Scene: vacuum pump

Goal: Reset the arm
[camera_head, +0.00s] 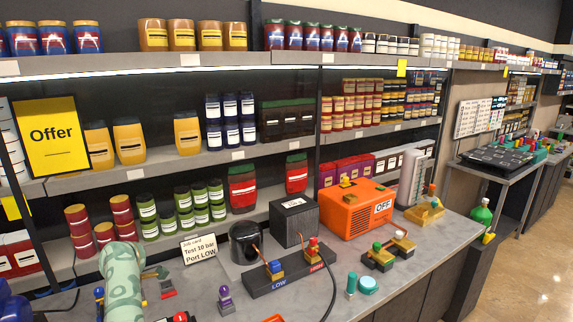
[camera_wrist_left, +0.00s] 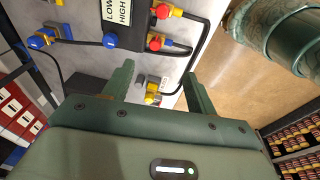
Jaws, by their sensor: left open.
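My left gripper (camera_wrist_left: 158,73) is open in the left wrist view, with its two dark green fingers spread apart and nothing between their tips. My right gripper does not show in either view.
A black LOW/HIGH block (camera_head: 290,272) carries coloured fittings and hoses. Behind it stand a black pot (camera_head: 245,243), a dark box (camera_head: 294,222) and an orange OFF unit (camera_head: 358,208). A job card (camera_head: 199,249) and a purple piece (camera_head: 225,299) are near my arm. Stocked shelves line the wall.

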